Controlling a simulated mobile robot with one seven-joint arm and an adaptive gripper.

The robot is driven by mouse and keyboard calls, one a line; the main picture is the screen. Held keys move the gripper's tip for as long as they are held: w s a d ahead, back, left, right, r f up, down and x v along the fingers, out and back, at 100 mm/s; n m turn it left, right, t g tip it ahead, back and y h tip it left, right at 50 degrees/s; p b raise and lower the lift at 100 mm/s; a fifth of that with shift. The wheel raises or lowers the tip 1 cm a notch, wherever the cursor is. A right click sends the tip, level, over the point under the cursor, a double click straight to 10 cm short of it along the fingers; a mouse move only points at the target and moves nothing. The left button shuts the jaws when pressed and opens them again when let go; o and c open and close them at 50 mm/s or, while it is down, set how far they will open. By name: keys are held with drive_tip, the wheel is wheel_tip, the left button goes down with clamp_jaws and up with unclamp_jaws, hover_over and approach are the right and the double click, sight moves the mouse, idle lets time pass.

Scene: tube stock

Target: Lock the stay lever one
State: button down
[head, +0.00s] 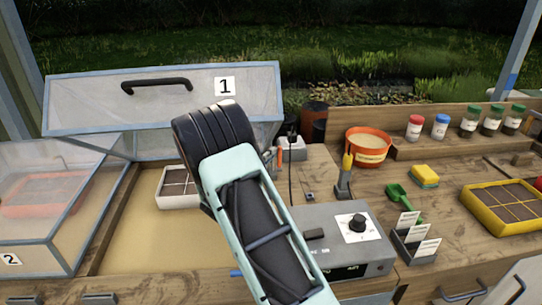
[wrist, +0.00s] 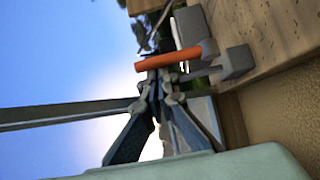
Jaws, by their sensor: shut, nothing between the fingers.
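The stay lever one is an orange handle (head: 279,158) at the right side of the raised lid marked 1 (head: 150,102). In the wrist view the orange lever (wrist: 170,57) lies nearly level beside a grey block. My gripper (wrist: 163,84) is shut and empty, with its fingertips just below the lever in the picture. I cannot tell whether they touch it. In the head view my arm hides the gripper and part of the lid's right side.
A closed clear lid marked 2 (head: 35,215) stands at left. A white tray (head: 178,200) sits in the open sandy bed. A grey control box (head: 338,225) with a knob is right of my arm. An orange pot (head: 368,146) and a yellow tray (head: 500,225) are further right.

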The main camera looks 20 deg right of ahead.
drive_tip(key=shift+s+f+b, duration=0.1)
drive_tip(key=shift+s+b, duration=0.1)
drive_tip(key=shift+b, duration=0.95)
drive_tip(key=shift+s+f+m+h+b, duration=0.2)
drive_tip(key=shift+m+h+b, duration=0.2)
drive_tip(key=shift+b, duration=0.75)
drive_tip(key=shift+s+a+f+m+t+h+b, duration=0.1)
drive_tip(key=shift+s+f+m+t+h+b, duration=0.2)
drive_tip(key=shift+b, duration=0.85)
drive_tip(key=shift+s+r+m+t+b, duration=0.1)
drive_tip(key=shift+m+t+b, duration=0.2)
drive_tip(key=shift+b, duration=0.85)
drive_tip(key=s+b, duration=0.1)
drive_tip(key=b, duration=0.2)
drive_tip(key=shift+a, duration=0.15)
drive_tip(key=s+b, duration=0.1)
drive_tip(key=b, duration=0.1)
drive_tip(key=f+b, duration=0.1)
drive_tip(key=b, duration=0.1)
drive_tip(key=shift+s+a+f, duration=0.15)
drive_tip(key=shift+s, duration=0.2)
drive_tip(key=shift+s+f+b, duration=0.1)
drive_tip(key=shift+b, duration=0.4)
drive_tip(key=shift+s+f+h, duration=0.1)
drive_tip(key=shift+s+h, duration=0.05)
drive_tip(key=shift+h, duration=0.15)
